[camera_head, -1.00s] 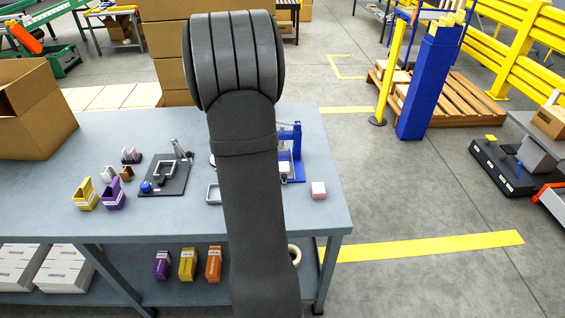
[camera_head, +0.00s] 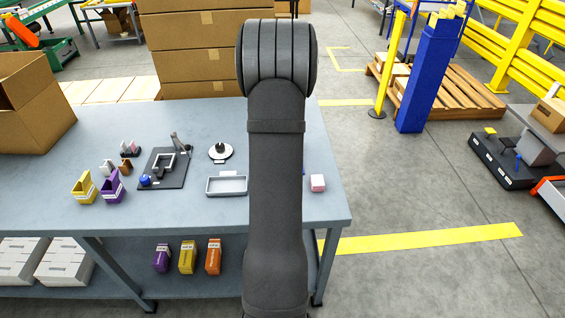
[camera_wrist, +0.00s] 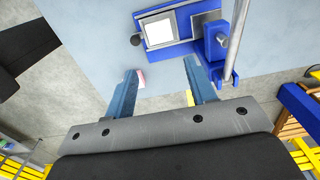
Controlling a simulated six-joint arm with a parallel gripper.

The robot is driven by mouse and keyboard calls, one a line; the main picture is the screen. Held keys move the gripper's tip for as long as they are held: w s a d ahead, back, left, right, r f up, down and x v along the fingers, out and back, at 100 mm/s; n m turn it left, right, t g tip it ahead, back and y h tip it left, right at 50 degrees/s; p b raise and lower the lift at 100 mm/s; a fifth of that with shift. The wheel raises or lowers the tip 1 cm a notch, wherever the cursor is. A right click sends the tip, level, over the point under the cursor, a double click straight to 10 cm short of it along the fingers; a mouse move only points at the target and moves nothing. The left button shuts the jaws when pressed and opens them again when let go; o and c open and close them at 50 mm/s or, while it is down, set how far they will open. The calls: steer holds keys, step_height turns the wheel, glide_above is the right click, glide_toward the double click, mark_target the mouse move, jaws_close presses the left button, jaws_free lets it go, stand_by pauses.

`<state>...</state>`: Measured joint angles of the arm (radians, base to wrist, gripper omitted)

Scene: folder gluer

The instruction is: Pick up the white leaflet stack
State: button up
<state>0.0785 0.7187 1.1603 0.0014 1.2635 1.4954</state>
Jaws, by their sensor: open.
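A white square block (camera_wrist: 159,32), which looks like the white leaflet stack, sits on the blue fixture (camera_wrist: 183,22) in the wrist view. My gripper (camera_wrist: 161,70) is open and empty, its two blue fingers apart above the table. The white block lies ahead of the fingertips, near the picture's top. In the head view my arm hides my gripper, the white block and nearly all of the blue fixture.
A pink-and-white block (camera_head: 317,183) lies near the table's right edge; it also shows beside my left finger (camera_wrist: 142,79). The fixture's upright metal post (camera_wrist: 237,40) stands close to my right finger. A grey tray (camera_head: 227,186) and a round stand (camera_head: 219,152) lie left of my arm.

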step_height(320, 180, down, 15)
steer(key=shift+s+r, duration=0.1)
steer(key=c, duration=0.6)
